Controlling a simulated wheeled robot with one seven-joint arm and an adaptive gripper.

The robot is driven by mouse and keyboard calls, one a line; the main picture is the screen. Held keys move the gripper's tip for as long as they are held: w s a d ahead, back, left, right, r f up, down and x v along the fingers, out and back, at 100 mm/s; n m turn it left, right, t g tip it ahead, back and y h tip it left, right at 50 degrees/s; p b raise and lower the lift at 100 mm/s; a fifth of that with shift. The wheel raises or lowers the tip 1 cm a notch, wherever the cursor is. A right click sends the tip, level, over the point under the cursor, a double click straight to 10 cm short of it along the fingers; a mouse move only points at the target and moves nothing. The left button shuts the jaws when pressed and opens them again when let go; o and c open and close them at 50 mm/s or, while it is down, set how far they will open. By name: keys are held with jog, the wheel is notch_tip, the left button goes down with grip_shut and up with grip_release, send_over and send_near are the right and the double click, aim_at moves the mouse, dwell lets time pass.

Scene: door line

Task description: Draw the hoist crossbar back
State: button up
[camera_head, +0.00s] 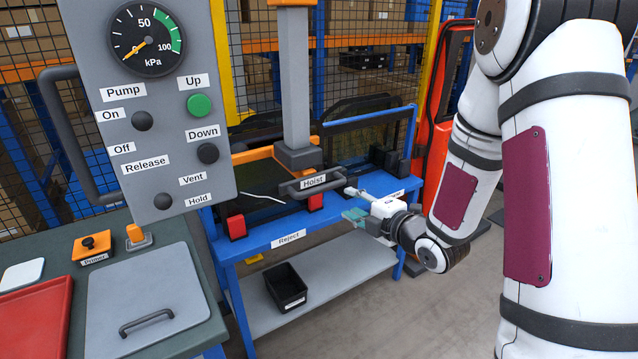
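The hoist crossbar (321,184) is a dark grey handle labelled "Hoist". It hangs level at the foot of a grey vertical column (295,85), over the blue bench. My gripper (349,203) is just right of the crossbar and a little lower in the picture, pointing left toward it. Its two fingers stand apart with a gap between them, and nothing shows in the gap. I see no clear contact with the crossbar, though the distance in depth is hard to tell.
A grey control panel (165,100) with a gauge, buttons and side handle stands at the left front. The blue bench (262,236) carries red blocks (236,226). A black bin (286,288) sits on the lower shelf. A green-topped table (190,262) is at lower left. Open floor (420,310) lies right.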

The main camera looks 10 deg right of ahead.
aim_at(325, 189)
jog(key=x, duration=1.4)
jog(key=shift+r, duration=0.15)
grip_shut()
